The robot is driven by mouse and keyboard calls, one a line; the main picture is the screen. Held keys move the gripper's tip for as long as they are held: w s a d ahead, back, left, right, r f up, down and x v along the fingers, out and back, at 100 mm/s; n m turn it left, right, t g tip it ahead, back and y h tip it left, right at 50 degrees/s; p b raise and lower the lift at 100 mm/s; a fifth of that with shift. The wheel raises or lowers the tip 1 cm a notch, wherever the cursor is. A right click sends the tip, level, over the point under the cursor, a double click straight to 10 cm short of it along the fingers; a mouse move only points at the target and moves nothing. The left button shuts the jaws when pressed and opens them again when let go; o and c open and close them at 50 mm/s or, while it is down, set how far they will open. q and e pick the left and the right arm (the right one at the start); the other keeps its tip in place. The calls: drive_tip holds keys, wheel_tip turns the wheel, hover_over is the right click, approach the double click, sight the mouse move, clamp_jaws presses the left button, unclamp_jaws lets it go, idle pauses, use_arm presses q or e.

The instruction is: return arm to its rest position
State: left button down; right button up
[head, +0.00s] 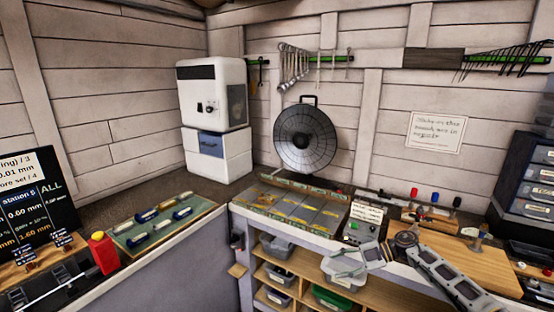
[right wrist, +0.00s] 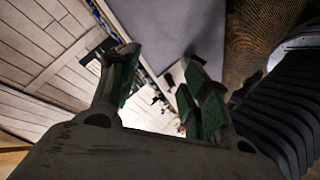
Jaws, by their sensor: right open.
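My right arm (head: 446,275) comes in from the lower right of the head view and reaches left in front of the workbench. Its gripper (head: 338,262) is open, with its fingers pointing left, above the lower shelf front and near a grey bin. In the right wrist view the two green-padded fingers (right wrist: 158,62) stand apart with nothing between them. My left arm and left gripper are not in view.
The workbench holds a compartmented tray (head: 292,208), a small control box (head: 362,222) and a wooden board (head: 468,262). Bins (head: 278,247) sit on shelves below.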

wheel_tip(320, 180, down, 20)
drive_tip(key=w+m+t+h, duration=0.1)
drive_tip(key=m+t+h, duration=0.1)
drive_tip(key=m+t, duration=0.8)
drive_tip(key=s+d+f+m+h, duration=0.35)
drive_tip(key=s+f, duration=0.25)
drive_tip(key=f, duration=0.4)
drive_tip(key=s+d+f+m+h, duration=0.35)
drive_tip(key=s+f, duration=0.35)
drive_tip(key=f, duration=0.4)
drive_tip(key=s+f+m+g+h, duration=0.2)
drive_tip(key=s+f, duration=0.5)
drive_tip(key=s, duration=0.3)
drive_tip(key=s+f+m+g+h, duration=0.1)
drive_tip(key=s+f+g, duration=0.1)
drive_tip(key=s+f, duration=0.7)
drive_tip(key=s+a+f+m+g, duration=0.1)
drive_tip(key=s+f+g, duration=0.1)
drive_tip(key=s, duration=1.1)
drive_tip(key=s+a+f+m+g+h, duration=0.1)
drive_tip(key=s+f+g, duration=0.2)
drive_tip(key=s, duration=1.1)
drive_tip(key=shift+s+g, duration=0.3)
drive_tip(key=shift+g, duration=0.3)
drive_tip(key=shift+f, duration=0.1)
